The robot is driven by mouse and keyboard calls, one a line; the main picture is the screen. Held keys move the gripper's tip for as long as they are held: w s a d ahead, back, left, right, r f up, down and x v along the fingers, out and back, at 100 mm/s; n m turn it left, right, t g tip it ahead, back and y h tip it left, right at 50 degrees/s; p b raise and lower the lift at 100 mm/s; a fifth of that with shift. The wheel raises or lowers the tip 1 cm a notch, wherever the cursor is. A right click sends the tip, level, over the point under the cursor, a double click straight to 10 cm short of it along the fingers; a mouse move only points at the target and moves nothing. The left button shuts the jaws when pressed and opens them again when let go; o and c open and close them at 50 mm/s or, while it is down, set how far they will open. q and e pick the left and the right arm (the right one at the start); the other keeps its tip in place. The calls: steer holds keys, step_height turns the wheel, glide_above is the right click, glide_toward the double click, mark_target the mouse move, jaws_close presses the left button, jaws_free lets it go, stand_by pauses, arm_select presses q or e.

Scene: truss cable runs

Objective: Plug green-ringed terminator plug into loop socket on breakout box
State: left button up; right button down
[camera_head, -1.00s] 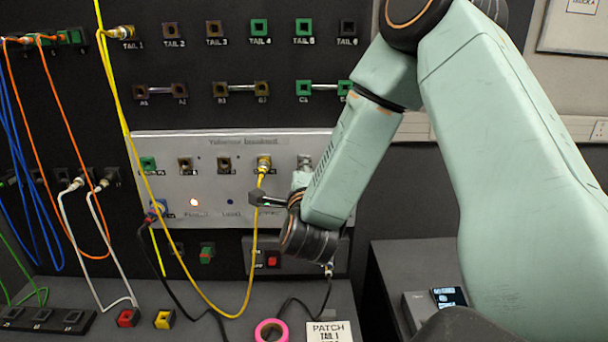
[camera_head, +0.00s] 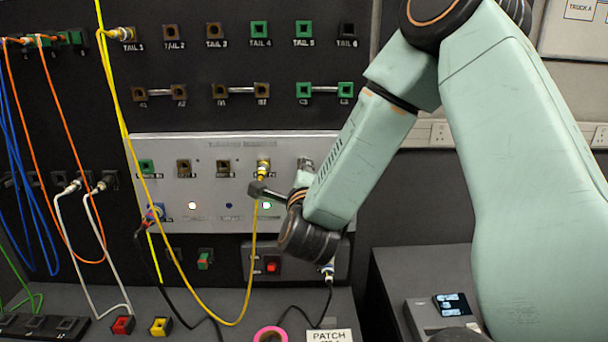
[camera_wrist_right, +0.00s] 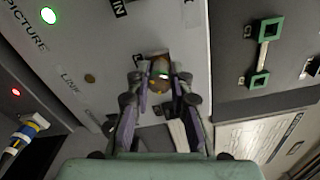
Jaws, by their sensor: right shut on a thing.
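The breakout box (camera_head: 210,145) is a silver panel on the black wall. My right gripper (camera_wrist_right: 158,82) is at the panel's right end, its fingers closed around a small plug (camera_wrist_right: 160,72). The plug shows a brownish body and a pale greenish spot between the fingertips. It is in front of a brown square socket (camera_wrist_right: 153,60), which the fingers partly cover. I cannot tell how deep the plug sits. In the head view my forearm and wrist hide most of this spot; a grey fitting (camera_head: 304,163) shows just above. My left gripper is not in view.
A yellow cable (camera_head: 257,240) hangs from the panel's socket just left of my wrist. Pink tape (camera_head: 270,336) and a patch card (camera_head: 329,336) lie on the bench. Green linked sockets (camera_head: 324,90) are above.

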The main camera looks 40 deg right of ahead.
steer(key=shift+d+r+m+b, duration=0.1)
steer(key=shift+m+b, duration=1)
steer(key=shift+b, duration=0.1)
steer(key=shift+r, duration=0.1)
steer(key=shift+w+r+m+b, duration=0.1)
steer(key=shift+m+b, duration=1.4)
steer(key=shift+b, duration=0.35)
steer(key=shift+d+m+b, duration=0.1)
steer(key=shift+m+b, duration=1.3)
steer(key=shift+b, duration=0.3)
